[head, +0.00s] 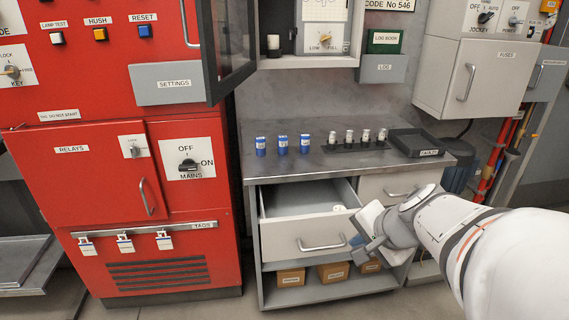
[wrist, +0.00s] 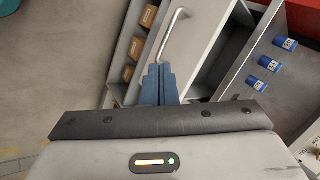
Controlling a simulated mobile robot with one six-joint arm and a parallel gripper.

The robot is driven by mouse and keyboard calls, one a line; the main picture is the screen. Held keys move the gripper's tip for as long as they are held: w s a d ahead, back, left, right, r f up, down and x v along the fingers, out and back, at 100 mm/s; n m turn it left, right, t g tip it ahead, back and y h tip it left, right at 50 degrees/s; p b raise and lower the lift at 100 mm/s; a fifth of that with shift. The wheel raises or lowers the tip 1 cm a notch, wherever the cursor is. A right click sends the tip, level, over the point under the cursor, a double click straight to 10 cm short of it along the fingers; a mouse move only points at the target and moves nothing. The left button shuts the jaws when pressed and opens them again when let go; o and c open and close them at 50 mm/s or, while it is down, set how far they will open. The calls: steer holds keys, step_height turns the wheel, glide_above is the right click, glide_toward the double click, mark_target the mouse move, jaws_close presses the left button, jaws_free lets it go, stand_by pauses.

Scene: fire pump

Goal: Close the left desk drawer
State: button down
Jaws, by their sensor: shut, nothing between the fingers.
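The left desk drawer (head: 305,236) stands pulled out of the grey desk in the head view, its inside showing behind the front panel. Its front carries a curved metal handle (head: 321,244). In the wrist view the drawer front (wrist: 195,35) and its handle (wrist: 176,32) lie just beyond the fingertips. My gripper (wrist: 159,68) is shut and empty, its blue-grey fingers side by side near one end of the handle. In the head view my gripper (head: 360,246) is at the right end of the drawer front, partly hidden by my wrist. I cannot tell whether it touches the front.
The right drawer (head: 385,186) looks shut. Several blue cylinders (head: 283,145), a holder with small cylinders and a black tray (head: 413,142) stand on the desktop (head: 340,162). Small brown boxes (head: 334,271) sit on the shelf below. A red cabinet (head: 95,180) stands left.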

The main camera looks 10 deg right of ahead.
steer(key=w+d+f+m+t+h+b, duration=0.2)
steer(key=d+f+m+b, duration=0.45)
steer(key=d, duration=0.25)
steer(key=w+r+b+x, duration=0.2)
steer(key=b+x, duration=0.2)
steer(key=x, duration=0.8)
steer(key=shift+w+f, duration=0.25)
steer(key=shift+f, duration=0.05)
steer(key=shift+w, duration=0.1)
